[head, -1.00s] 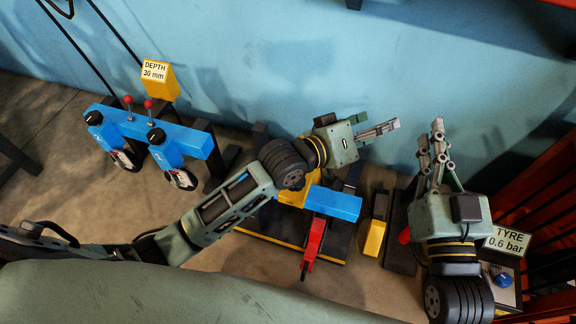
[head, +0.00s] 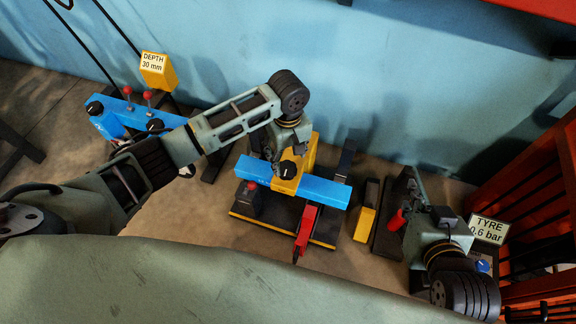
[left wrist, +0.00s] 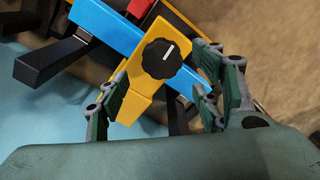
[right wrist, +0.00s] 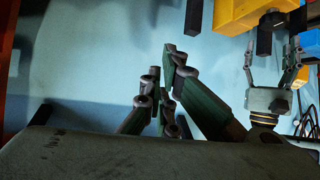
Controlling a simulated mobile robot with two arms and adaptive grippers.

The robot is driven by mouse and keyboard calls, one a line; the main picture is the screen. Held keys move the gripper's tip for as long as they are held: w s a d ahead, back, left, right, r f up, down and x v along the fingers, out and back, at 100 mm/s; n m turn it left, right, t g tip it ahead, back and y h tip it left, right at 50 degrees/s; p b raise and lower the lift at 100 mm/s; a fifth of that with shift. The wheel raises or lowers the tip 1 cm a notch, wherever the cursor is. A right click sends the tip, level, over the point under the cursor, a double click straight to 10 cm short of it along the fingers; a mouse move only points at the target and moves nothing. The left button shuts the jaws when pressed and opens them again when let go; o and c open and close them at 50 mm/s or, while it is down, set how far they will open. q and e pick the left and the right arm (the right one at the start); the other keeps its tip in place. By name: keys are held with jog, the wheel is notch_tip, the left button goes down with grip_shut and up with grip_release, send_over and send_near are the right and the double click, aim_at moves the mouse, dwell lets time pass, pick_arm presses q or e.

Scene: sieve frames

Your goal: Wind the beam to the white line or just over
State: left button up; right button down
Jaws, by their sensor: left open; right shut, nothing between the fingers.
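A blue beam (head: 325,191) crosses a yellow block (head: 297,170) in the middle of the head view, with a black knob (head: 288,168) on the block. The left wrist view shows the knob (left wrist: 160,57) close, with a white pointer mark. My left gripper (left wrist: 160,85) is open, its fingers apart on either side of the yellow block; contact cannot be told. In the head view my left gripper (head: 273,155) is partly hidden at the block. My right gripper (right wrist: 167,75) is shut and empty, away from the beam. I cannot make out a white line on the beam.
Another blue beam (head: 135,115) with red-topped levers stands at the left, by a DEPTH 30 mm sign (head: 153,65). A red arm (head: 306,230) hangs forward from the middle rig. A TYRE 0.6 bar sign (head: 488,229) and red rack (head: 530,200) stand right.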

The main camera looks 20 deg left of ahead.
aim_at(289, 167)
pick_arm(q)
notch_tip(289, 167, down, 6)
jog(key=shift+r+b, duration=0.15)
jog(key=shift+b, duration=0.95)
pick_arm(e)
jog(key=w+a+r+t+y, duration=0.1)
jog(key=w+r+t, duration=0.1)
jog(key=r, duration=0.4)
jog(key=w+a+r+t+y, duration=0.1)
jog(key=w+r+t, duration=0.1)
jog(key=r+t, duration=0.2)
jog(key=shift+w+a+r+t, duration=0.2)
jog(key=shift+a+r+t, duration=0.2)
jog(key=shift+r, duration=0.55)
pick_arm(q)
jog(key=c, duration=1.1)
jog(key=shift+d, duration=0.1)
pick_arm(e)
jog(key=shift+f, duration=0.3)
